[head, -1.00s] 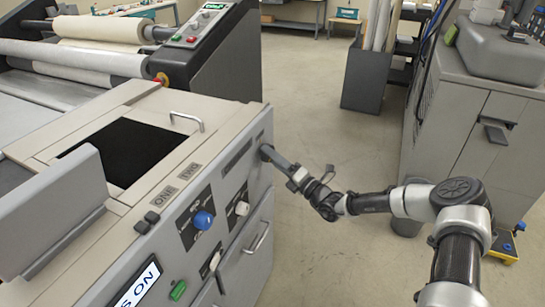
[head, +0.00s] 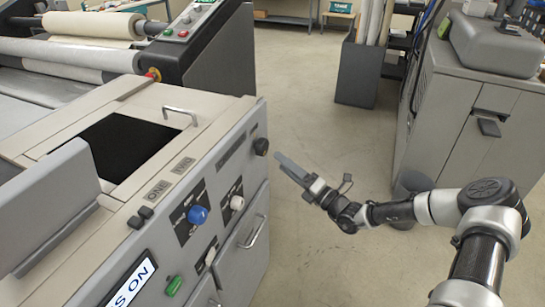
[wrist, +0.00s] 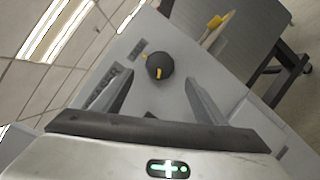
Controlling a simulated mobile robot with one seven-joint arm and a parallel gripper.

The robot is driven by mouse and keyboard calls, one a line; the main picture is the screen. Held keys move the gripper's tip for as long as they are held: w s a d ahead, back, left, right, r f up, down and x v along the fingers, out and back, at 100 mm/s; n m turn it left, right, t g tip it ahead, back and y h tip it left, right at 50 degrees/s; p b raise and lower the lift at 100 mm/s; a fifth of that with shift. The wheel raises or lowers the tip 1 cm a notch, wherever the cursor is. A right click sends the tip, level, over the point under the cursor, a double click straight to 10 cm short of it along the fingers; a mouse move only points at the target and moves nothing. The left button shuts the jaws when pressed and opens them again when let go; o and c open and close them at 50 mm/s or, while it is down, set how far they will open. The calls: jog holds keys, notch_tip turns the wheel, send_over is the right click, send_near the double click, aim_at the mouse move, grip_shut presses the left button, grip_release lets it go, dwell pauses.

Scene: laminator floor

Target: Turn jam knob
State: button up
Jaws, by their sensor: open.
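A round black knob (head: 261,146) sits on the front panel of the grey machine, near its far right end. The wrist view shows the knob (wrist: 160,66) face on, with a yellow mark at its rim; I cannot read a label naming it. My gripper (head: 279,158) is just right of the knob in the head view, apart from it and holding nothing. In the wrist view my gripper's two fingers (wrist: 159,77) are spread wide, with the knob beyond and between their tips.
The same panel carries a blue knob (head: 197,215), a white knob (head: 237,202), a green switch (head: 174,285) and a drawer handle (head: 254,232). A grey cabinet (head: 470,130) stands at right.

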jog(key=v, duration=0.9)
jog(key=shift+b, duration=0.35)
